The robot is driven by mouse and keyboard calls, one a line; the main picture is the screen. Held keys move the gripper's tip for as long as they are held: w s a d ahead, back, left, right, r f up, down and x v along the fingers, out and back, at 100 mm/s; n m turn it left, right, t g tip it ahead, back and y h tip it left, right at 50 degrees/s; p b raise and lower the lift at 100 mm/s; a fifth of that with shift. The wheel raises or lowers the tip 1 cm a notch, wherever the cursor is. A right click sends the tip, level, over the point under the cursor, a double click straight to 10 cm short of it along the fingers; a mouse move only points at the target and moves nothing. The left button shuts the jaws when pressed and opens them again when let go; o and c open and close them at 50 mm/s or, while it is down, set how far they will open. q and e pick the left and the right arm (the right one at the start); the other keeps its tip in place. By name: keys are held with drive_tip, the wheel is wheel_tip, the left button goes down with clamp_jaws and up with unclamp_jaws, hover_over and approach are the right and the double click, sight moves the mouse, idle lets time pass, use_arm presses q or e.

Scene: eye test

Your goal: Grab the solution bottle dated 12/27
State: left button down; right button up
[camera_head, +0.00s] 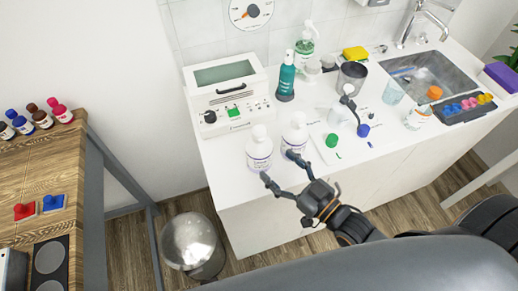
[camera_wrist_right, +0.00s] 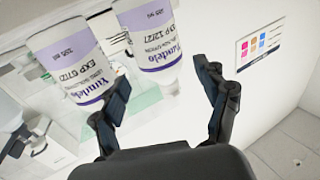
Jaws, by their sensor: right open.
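Two white solution bottles with purple-edged labels stand side by side at the counter's front edge. The right wrist view shows them upside down. There, the right one, the bottle dated 12/27 (camera_wrist_right: 150,38), reads EXP 12/27, and the left one, the other bottle (camera_wrist_right: 72,60), reads EXP 07/27. The dates are too small in the head view; by the flipped layout, the 12/27 bottle seems the left one (camera_head: 259,150) and the other the right one (camera_head: 295,136). My right gripper (camera_head: 279,168) is open and empty, just in front of them. My left gripper is not in view.
A white instrument (camera_head: 230,98) stands behind the bottles. A metal bin (camera_head: 192,243) stands on the floor.

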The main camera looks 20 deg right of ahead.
sight(268, 157)
drive_tip(key=x, duration=0.2)
drive_tip(key=shift+w+a, duration=0.15)
drive_tip(key=shift+w, duration=0.1)
drive_tip(key=p+x, duration=0.2)
drive_tip(key=x, duration=0.2)
drive_tip(key=shift+w+f, duration=0.1)
drive_tip(key=shift+w, duration=0.2)
drive_tip(key=shift+w+a+f, duration=0.1)
drive_tip(key=shift+w+a, duration=0.1)
drive_tip(key=shift+w, duration=0.1)
drive_tip(key=shift+s, duration=0.1)
drive_tip(key=shift+c, duration=0.2)
drive_tip(key=c, duration=1.3)
drive_tip(key=shift+o, duration=0.2)
